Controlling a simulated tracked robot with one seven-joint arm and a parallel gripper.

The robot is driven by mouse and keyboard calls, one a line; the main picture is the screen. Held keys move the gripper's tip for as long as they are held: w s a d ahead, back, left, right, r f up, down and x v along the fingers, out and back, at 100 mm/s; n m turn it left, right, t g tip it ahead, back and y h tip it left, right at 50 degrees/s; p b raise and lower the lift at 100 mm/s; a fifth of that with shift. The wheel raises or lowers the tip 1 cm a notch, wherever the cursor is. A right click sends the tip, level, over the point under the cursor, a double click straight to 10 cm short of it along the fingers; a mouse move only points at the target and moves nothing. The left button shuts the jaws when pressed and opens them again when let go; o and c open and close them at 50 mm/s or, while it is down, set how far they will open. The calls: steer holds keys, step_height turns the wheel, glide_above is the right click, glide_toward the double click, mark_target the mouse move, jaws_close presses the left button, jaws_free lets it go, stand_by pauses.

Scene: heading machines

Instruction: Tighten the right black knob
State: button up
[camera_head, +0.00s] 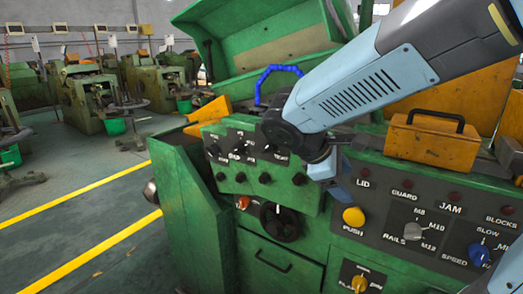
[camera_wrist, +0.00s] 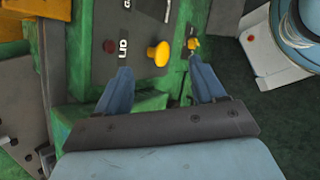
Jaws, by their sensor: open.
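Several black knobs sit on the green panel (camera_head: 232,188) in the head view, in an upper row of dials and a lower row of small knobs. The rightmost lower black knob (camera_head: 299,179) is visible just left of my gripper (camera_head: 338,188). The upper row's right end is partly covered by my arm. A larger black round knob (camera_head: 280,222) is below them. My gripper is open and empty. In the wrist view its two blue fingers (camera_wrist: 158,70) are apart, with the yellow push button (camera_wrist: 158,54) showing between their tips. No black knob shows clearly in the wrist view.
Right of the knobs is a grey panel with red lamps, a grey rails selector (camera_head: 413,231) and a blue speed knob (camera_head: 479,255). A yellow knob (camera_head: 359,284) is lower down. An orange box with a black handle (camera_head: 434,140) rests above. Open floor (camera_head: 75,190) lies left.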

steer(key=w+a+n+t+h, duration=0.4)
steer(key=w+a+n+t, duration=0.15)
steer(key=a+n, duration=0.35)
steer(key=n+t+y, duration=0.1)
steer(key=n+t, duration=0.5)
steer(key=n, duration=0.1)
glide_toward(264, 149)
steer(key=x, duration=1)
steer(key=shift+w+d+f, duration=0.15)
steer(key=shift+w+d, duration=0.1)
steer(key=shift+w, duration=0.05)
steer(key=shift+c, duration=0.4)
steer(key=c, duration=0.9)
steer(key=shift+a, duration=0.4)
steer(key=shift+c, duration=0.3)
steer(key=shift+d, duration=0.25)
steer(key=shift+m, duration=0.3)
